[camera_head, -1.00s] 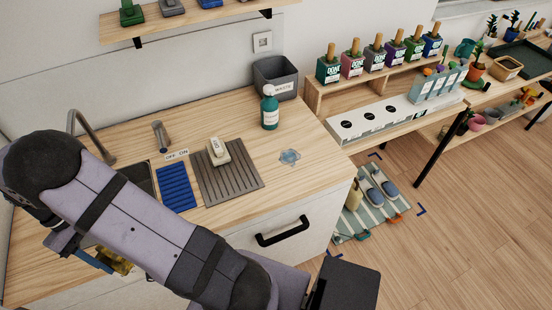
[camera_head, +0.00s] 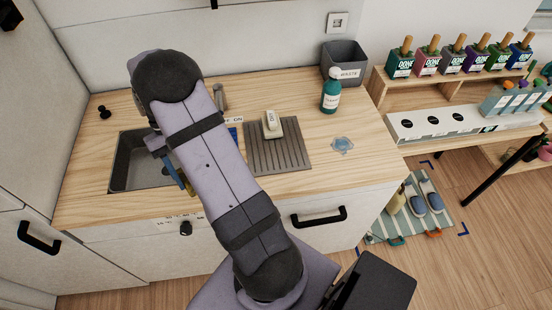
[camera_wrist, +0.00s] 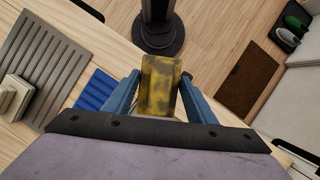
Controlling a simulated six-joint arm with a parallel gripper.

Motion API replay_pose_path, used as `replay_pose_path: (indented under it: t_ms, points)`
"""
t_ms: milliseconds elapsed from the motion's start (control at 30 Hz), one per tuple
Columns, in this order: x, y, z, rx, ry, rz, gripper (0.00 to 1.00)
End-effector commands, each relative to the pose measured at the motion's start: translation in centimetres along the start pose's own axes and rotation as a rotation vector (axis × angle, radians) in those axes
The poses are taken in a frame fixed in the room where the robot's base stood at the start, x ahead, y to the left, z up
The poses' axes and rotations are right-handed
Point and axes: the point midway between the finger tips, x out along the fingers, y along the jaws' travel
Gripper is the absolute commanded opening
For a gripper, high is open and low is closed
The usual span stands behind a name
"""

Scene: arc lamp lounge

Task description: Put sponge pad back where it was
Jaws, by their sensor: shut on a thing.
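My gripper (camera_wrist: 158,92) has blue fingers and is shut on the sponge pad (camera_wrist: 160,86), a yellow block with dark stains. In the head view a sliver of the sponge pad (camera_head: 189,188) shows beside my arm, near the right front side of the sink (camera_head: 150,176). The gripper is mostly hidden there by my arm. The blue ribbed mat (camera_wrist: 96,91) lies left of the fingers in the wrist view, below the gripper. In the head view my arm covers most of it.
A grey ribbed mat (camera_head: 290,154) carries a white block-like object (camera_head: 271,123). A teal bottle (camera_head: 330,95), a waste bin (camera_head: 345,62) and a blue puddle-like patch (camera_head: 342,145) are further right. The faucet (camera_head: 219,97) stands behind my arm. Counter between grey mat and bottle is clear.

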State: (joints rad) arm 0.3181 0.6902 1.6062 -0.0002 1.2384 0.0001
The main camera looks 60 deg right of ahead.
Motion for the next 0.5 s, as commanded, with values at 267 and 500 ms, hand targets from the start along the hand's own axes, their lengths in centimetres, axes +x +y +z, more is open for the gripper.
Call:
replay_pose_path:
  t_ms: [267, 500]
  points:
    - [0.8, 12.2, 0.9, 0.305, 0.002, -0.126, 0.30]
    - [1.8, 21.3, 4.0, 0.585, 0.002, -0.243, 0.30]
